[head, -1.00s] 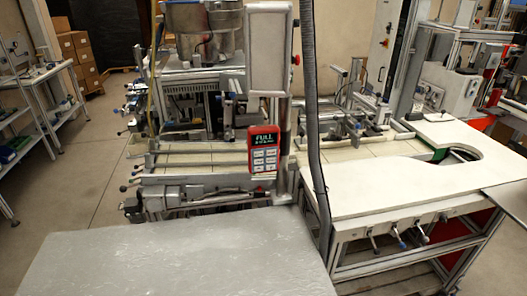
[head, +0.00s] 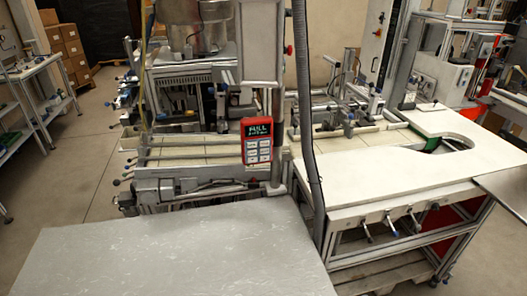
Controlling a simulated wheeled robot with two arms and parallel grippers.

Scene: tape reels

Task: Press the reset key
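A small red control box (head: 257,141) is mounted upright on the machine near the middle of the head view. Its dark display (head: 258,130) shows green text that seems to read "FULL", with a smaller line below that I cannot read. Under the display are several pale keys (head: 258,150) in two columns. Their labels are too small to read, so I cannot tell which one is the reset key. Neither of my grippers shows in the head view.
A bare grey tabletop (head: 170,255) fills the lower left foreground, in front of the box. A white worktable (head: 400,180) with a curved cutout stands to the right. A dark vertical hose (head: 306,120) hangs just right of the box. Open floor (head: 85,165) lies at left.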

